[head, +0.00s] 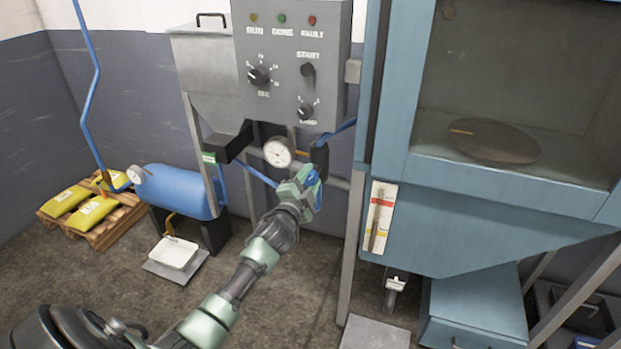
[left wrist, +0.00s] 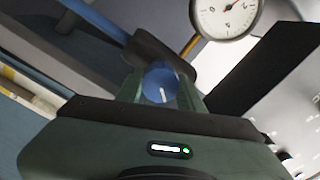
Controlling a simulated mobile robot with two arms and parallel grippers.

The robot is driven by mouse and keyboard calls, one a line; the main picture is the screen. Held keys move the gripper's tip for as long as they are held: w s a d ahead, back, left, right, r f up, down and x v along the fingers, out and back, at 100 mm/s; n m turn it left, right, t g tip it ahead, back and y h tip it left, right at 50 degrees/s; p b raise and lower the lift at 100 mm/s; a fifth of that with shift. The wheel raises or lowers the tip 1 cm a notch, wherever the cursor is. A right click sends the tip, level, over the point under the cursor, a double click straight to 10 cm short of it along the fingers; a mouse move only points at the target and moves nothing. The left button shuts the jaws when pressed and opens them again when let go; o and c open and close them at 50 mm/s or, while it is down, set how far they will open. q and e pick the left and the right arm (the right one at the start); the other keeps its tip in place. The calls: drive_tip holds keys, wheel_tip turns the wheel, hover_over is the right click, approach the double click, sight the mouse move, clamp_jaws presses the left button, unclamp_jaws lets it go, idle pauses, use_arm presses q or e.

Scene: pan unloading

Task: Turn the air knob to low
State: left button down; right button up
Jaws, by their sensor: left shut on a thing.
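The air knob (left wrist: 161,86) is blue with a white mark and sits between the two fingers of my left gripper in the left wrist view. In the head view my left gripper (head: 311,178) is at the black regulator body (head: 320,157) below the control panel and mostly hides the knob. My left gripper is shut on the knob. The round white pressure gauge (head: 278,152) is just left of the gripper; it also shows at the top of the left wrist view (left wrist: 227,14). My right gripper is not in view.
The grey control panel (head: 290,40) with dials hangs above the gripper. A blue cabinet (head: 480,230) with a window stands at the right. A blue air tank (head: 178,191) is at the left, with yellow sacks (head: 95,212) on a pallet beyond it.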

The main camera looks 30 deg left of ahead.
use_arm(q)
drive_tip(key=n+p, duration=0.1)
drive_tip(key=n, duration=0.3)
drive_tip(key=shift+n, duration=0.3)
drive_tip(key=shift+n+p, duration=0.45)
drive_tip(key=shift+n, duration=0.95)
drive_tip(key=c, duration=0.9)
unclamp_jaws()
drive_tip(key=shift+s, duration=0.15)
drive_tip(key=v, duration=0.7)
drive_tip(key=shift+s, duration=0.3)
